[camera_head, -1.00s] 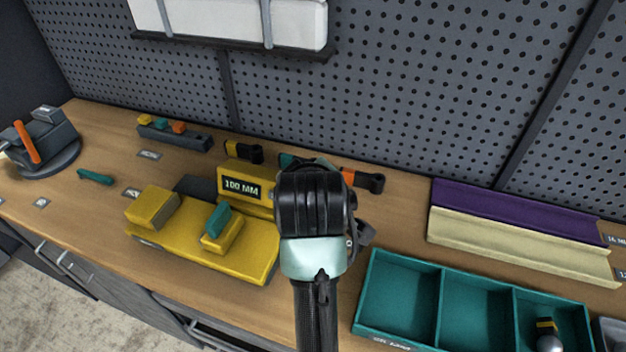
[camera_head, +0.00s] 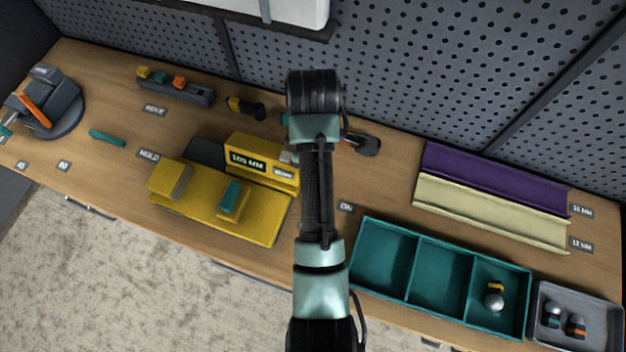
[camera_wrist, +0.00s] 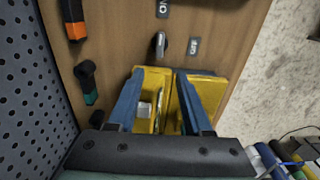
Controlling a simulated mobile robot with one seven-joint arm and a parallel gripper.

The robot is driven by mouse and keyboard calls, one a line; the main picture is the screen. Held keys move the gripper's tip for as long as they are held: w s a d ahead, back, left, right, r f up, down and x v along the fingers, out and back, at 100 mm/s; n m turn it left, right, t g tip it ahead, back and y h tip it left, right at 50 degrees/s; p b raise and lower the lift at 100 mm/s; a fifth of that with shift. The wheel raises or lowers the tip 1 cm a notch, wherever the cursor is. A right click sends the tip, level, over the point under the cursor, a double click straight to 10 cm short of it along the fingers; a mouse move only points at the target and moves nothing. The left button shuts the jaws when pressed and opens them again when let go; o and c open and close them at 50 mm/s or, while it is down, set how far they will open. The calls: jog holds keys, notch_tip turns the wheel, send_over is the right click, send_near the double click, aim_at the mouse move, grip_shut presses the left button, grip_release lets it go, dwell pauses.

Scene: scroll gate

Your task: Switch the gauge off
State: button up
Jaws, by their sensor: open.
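The yellow gauge (camera_head: 262,165) stands on the bench left of my arm in the head view, its display reading "100 MM". In the wrist view its yellow body (camera_wrist: 148,85) lies beneath and between my fingers. My gripper (camera_wrist: 159,75) is open, with blue fingers and nothing between their tips that I can see held. In the head view my arm hides the gripper and the lever.
A teal compartment tray (camera_head: 390,285) and a grey tray (camera_head: 545,325) are at the right. Purple (camera_head: 490,180) and cream (camera_head: 480,208) strips lie behind. Dark-handled tools (camera_wrist: 75,20) lie along the pegboard side.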

notch_tip(320, 180, down, 11)
jog(key=shift+r+p, duration=0.1)
jog(key=shift+p, duration=0.8)
grip_shut()
